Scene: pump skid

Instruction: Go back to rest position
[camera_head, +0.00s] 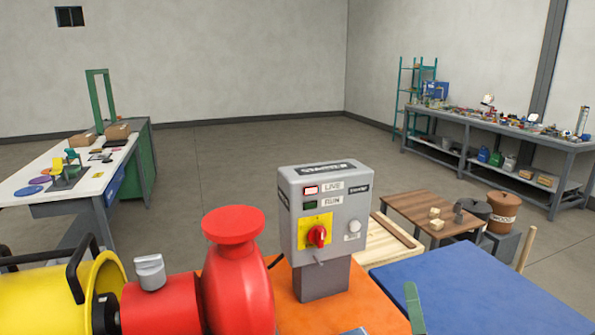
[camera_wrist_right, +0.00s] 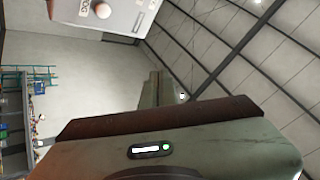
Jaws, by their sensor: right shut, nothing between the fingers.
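My right gripper (camera_head: 414,308) shows as a narrow greenish piece at the bottom edge of the head view, to the right of the grey starter box (camera_head: 290,215). It is shut and empty. In the right wrist view my gripper's green body (camera_wrist_right: 215,150) fills the lower part, and its fingers (camera_wrist_right: 153,90) stick up beyond it. The starter box shows there at the top (camera_wrist_right: 125,12), apart from the fingers. The box has LIVE and RUN lamps and a red knob (camera_head: 317,236) on a yellow plate. My left gripper is not in view.
A red pump (camera_head: 237,270) and yellow motor (camera_head: 50,295) stand at the lower left. An orange surface (camera_head: 350,300) and a blue top (camera_head: 480,300) lie in front. A wooden table (camera_head: 415,208), bins, a right workbench (camera_head: 480,127) and a left bench (camera_head: 95,185) stand beyond. Open floor lies between.

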